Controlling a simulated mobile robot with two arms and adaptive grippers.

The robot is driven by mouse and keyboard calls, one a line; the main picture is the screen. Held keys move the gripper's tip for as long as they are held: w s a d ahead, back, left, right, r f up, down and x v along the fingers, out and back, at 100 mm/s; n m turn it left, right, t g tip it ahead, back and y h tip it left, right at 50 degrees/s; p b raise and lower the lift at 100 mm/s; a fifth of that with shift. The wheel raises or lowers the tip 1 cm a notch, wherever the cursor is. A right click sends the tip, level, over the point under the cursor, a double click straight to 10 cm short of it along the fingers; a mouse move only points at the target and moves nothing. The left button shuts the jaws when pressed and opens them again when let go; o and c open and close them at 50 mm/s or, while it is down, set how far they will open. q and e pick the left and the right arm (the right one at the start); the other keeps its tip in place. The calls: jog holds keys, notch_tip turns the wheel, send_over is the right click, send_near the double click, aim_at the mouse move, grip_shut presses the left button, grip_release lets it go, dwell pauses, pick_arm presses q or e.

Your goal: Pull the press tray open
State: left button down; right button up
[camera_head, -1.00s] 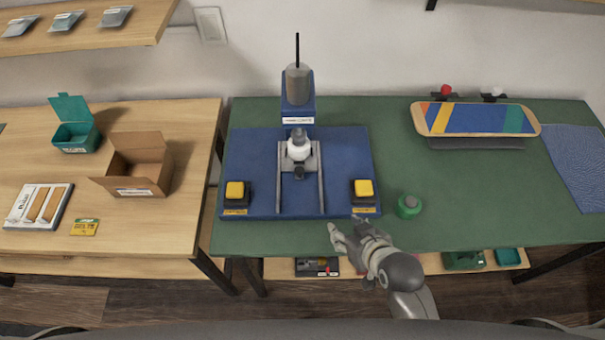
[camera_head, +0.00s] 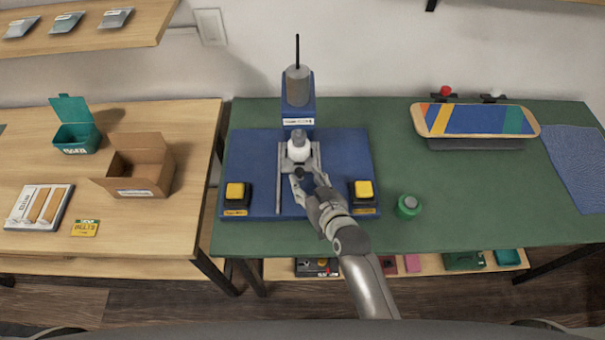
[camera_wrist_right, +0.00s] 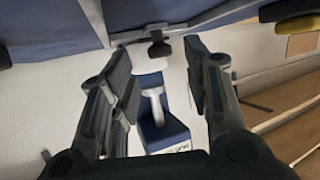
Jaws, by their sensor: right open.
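The blue press (camera_head: 297,115) stands upright at the back of its blue base (camera_head: 250,155). Its grey tray (camera_head: 315,160) sits under the white press head (camera_head: 299,148), between two rails. A dark knob (camera_head: 299,173) is at the tray's front, and it also shows in the right wrist view (camera_wrist_right: 159,48). My right gripper (camera_head: 307,179) is over the base, close to the knob. In the right wrist view its open fingers (camera_wrist_right: 158,62) stand either side of the knob, with gaps visible. Contact cannot be told. My left gripper is not in view.
Yellow buttons stand on the base's left (camera_head: 235,191) and right (camera_head: 363,190) front corners. A green round container (camera_head: 408,206) is right of the base. A striped board (camera_head: 475,119) lies at the back right. The green table front (camera_head: 480,215) is clear.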

aim_at(301, 174)
jog(key=shift+x, duration=1.8)
grip_shut()
jog(key=shift+s, duration=0.1)
